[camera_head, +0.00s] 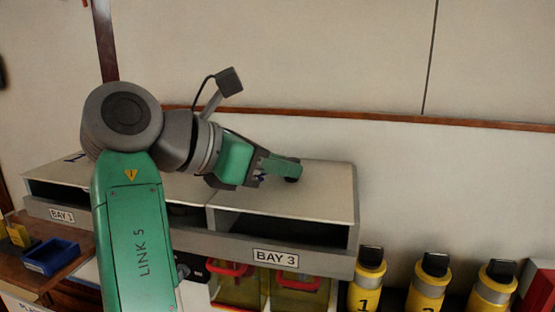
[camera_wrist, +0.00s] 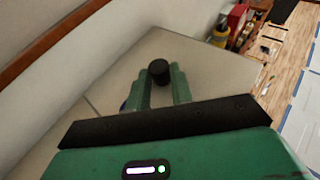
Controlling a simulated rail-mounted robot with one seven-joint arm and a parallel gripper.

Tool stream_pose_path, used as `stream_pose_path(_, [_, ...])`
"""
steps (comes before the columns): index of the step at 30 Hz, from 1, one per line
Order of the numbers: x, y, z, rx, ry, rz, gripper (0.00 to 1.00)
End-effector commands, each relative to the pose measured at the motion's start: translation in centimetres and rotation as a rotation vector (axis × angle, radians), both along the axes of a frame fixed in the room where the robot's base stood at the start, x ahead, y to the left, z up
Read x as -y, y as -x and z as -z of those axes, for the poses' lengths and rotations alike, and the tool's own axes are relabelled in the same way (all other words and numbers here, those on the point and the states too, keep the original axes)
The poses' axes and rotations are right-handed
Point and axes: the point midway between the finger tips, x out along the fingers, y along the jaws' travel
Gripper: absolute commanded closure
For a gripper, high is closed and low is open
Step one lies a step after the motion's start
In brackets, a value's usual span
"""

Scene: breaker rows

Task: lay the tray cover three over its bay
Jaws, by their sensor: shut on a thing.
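The tray cover three (camera_head: 325,188) is a flat pale panel with a dark round knob (camera_head: 293,174). It appears to lie level on top of the bay labelled BAY 3 (camera_head: 277,258), its front edge roughly along the bay's front; I cannot tell whether it is fully seated. My gripper (camera_head: 282,168) is low over the panel, shut on the knob. In the wrist view my gripper (camera_wrist: 160,85) has its two green fingers on either side of the black knob (camera_wrist: 159,70), with the pale panel (camera_wrist: 215,80) spreading around it.
BAY 1 (camera_head: 62,215) is at the left; my arm hides much of the middle bay. Yellow numbered canisters (camera_head: 367,285) stand at the lower right. Red-handled bins (camera_head: 298,289) sit under BAY 3. A blue tray (camera_head: 50,257) is at the far left. The wall is close behind.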

Motion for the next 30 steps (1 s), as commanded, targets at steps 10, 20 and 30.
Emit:
stream_pose_path(10, [0.0,0.0,0.0,0.000,0.000,0.000,0.52])
stream_pose_path(20, [-3.3,2.2,-1.4,0.003,-0.001,-0.002,0.52])
stream_pose_path(30, [-6.0,4.1,-3.0,0.001,-0.001,0.000,0.52])
